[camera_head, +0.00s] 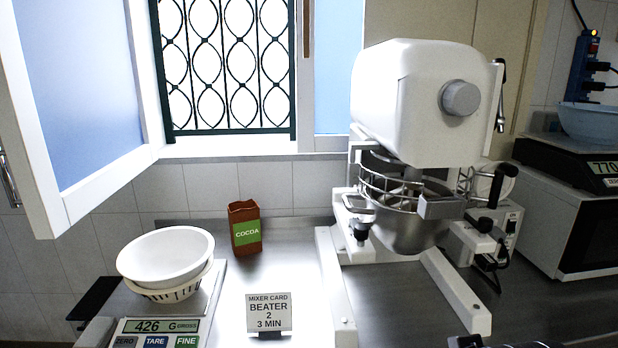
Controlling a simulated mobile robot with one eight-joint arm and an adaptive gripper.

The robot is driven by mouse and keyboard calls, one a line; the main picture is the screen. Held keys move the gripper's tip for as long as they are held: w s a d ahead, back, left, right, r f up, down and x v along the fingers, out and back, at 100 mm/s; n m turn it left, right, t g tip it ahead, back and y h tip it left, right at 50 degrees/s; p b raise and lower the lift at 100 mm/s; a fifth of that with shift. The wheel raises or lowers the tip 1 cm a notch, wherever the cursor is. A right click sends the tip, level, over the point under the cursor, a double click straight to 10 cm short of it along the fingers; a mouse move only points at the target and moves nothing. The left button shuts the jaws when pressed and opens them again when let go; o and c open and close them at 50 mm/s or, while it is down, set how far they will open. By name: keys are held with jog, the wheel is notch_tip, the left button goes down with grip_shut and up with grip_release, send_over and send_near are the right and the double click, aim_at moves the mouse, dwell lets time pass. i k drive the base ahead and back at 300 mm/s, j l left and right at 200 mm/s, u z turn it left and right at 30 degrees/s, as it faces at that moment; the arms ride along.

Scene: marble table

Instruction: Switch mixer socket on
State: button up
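A large white stand mixer (420,95) with a steel bowl (405,232) and wire guard stands on the steel counter. A white box (512,222) with small switches is at the mixer's right rear, with black knobs or plugs and a dark cable beside it. A blue power strip (577,68) is on the right wall with black plugs in it and a lit orange light near its top. I cannot tell which outlet is the mixer's. Dark parts, perhaps my gripper, just enter at the bottom edge, right of centre; its fingers cannot be made out.
A card (268,312) reads BEATER 2, 3 MIN. A scale (160,328) reading 426 holds a white bowl (166,254) over a basket. A cocoa box (245,228) stands behind. At right, a microwave (545,215) carries another scale with a blue bowl (590,122). An open window pane is at left.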

aim_at(501, 255)
jog(key=z, duration=0.8)
jog(key=i, duration=0.15)
jog(key=k, duration=1)
jog(key=i+l+u, duration=0.15)
jog(key=i+l, duration=0.15)
jog(key=i+l+u, duration=0.1)
jog(key=i+l, duration=0.15)
jog(key=l, duration=0.25)
jog(key=i+l+u, duration=0.15)
jog(key=i+l, duration=0.15)
jog(key=l, duration=0.1)
